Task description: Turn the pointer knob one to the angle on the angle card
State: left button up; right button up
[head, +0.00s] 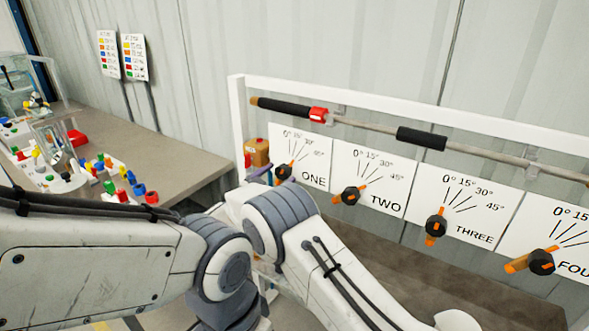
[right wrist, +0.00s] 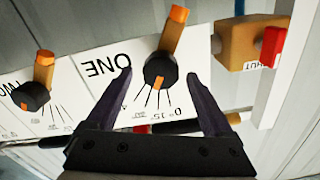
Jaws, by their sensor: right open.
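Pointer knob one (head: 284,171) is a black knob with an orange pointer on the white panel marked ONE, below a 0° to 45° scale. In the right wrist view, where the panel appears upside down, the knob (right wrist: 160,69) has a long orange bar pointing away from the scale and a small orange mark on the scale side. My right gripper (head: 264,176) is mostly hidden behind my arm in the head view. In the wrist view its dark fingers (right wrist: 164,95) are open, one on each side of the knob, with visible gaps. My left gripper is not in view. I cannot identify an angle card.
Knobs two (head: 350,195), three (head: 435,227) and four (head: 540,262) sit to the right. A rail with black sleeves (head: 421,138) runs above. An orange-brown box with a red part (right wrist: 240,48) is beside knob one. Two colour-list cards (head: 134,57) stand by the wall.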

jog(key=shift+w+d, duration=0.2)
jog(key=shift+w, duration=0.55)
jog(key=shift+w+d+r, duration=0.1)
jog(key=shift+d, duration=0.35)
grip_shut()
jog(key=shift+n+p, duration=0.65)
jog(key=shift+n, duration=0.85)
grip_release()
jog(key=shift+a, duration=0.1)
